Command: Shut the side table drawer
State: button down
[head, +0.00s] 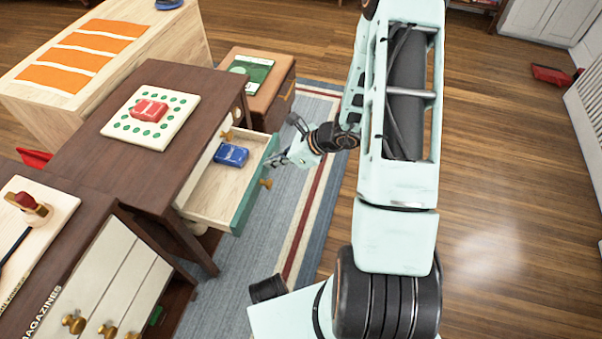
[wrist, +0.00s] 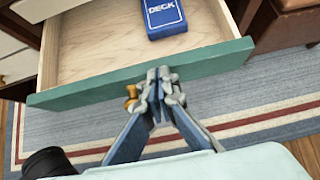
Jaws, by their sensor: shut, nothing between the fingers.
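The side table (head: 120,120) is dark wood, and its drawer (head: 205,196) is pulled well out toward the right.
A brown stool (head: 262,80) with a green book stands beyond the drawer. A magazine cabinet (head: 110,275) stands at the lower left. A striped rug (head: 300,190) and open floor lie to the right.

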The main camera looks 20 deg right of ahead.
jog(key=w+a, duration=0.2)
jog(key=a, duration=0.1)
jog(key=w+a+b, duration=0.1)
jog(key=w+a, duration=0.2)
jog(key=a, duration=0.1)
jog(key=w+a+b, duration=0.1)
jog(key=w+a, duration=0.1)
jog(key=a, duration=0.1)
jog(key=shift+w+a, duration=0.35)
jog(key=shift+w, duration=0.05)
jog(key=shift+d, duration=0.1)
